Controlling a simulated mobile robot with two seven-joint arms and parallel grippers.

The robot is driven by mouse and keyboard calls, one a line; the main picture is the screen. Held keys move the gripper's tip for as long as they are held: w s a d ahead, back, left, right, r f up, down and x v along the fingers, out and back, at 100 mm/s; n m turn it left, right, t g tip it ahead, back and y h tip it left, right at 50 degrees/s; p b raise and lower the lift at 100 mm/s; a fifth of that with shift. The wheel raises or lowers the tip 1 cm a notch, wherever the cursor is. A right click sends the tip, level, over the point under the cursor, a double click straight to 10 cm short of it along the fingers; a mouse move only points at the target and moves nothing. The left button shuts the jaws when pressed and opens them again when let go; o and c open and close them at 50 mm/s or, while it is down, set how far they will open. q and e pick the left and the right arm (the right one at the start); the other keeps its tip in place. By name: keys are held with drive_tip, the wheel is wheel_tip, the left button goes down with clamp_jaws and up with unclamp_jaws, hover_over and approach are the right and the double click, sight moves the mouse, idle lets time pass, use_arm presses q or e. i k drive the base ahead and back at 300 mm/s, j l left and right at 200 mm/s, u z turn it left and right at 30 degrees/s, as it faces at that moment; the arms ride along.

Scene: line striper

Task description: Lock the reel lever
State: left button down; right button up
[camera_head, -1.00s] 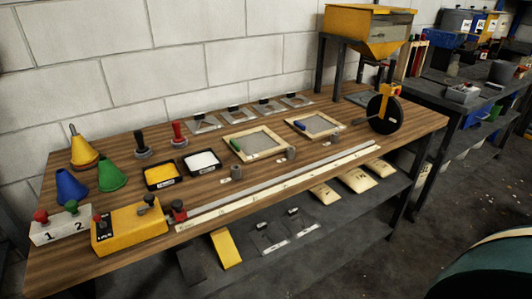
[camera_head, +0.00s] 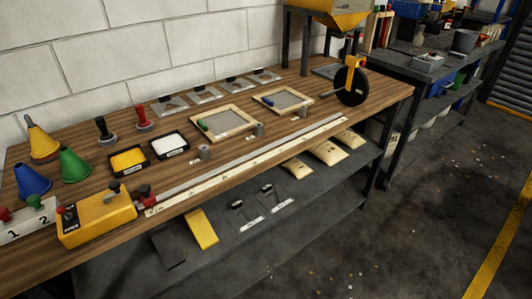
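A yellow box (camera_head: 97,217) with a dark label sits at the front left of the workbench. It has a dark lever or knob (camera_head: 114,189) on its top and a small red part at its left end. A red and black piece (camera_head: 146,194) stands just right of it, at the left end of a long pale strip. I take the box to be the reel, but its lever's setting is too small to tell. A black wheel with a yellow fork (camera_head: 351,80) stands at the bench's right end. Neither of my grippers is in view.
The wooden bench (camera_head: 228,187) also holds cones (camera_head: 75,165), yellow and white trays (camera_head: 169,145), framed screens (camera_head: 226,123), stencils and a long ruler (camera_head: 250,167). A lower shelf holds bags (camera_head: 320,152). A white box marked 1 and 2 (camera_head: 28,223) stands left of the yellow box. Open floor lies right.

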sight(61, 211)
drive_tip(key=u, duration=1.4)
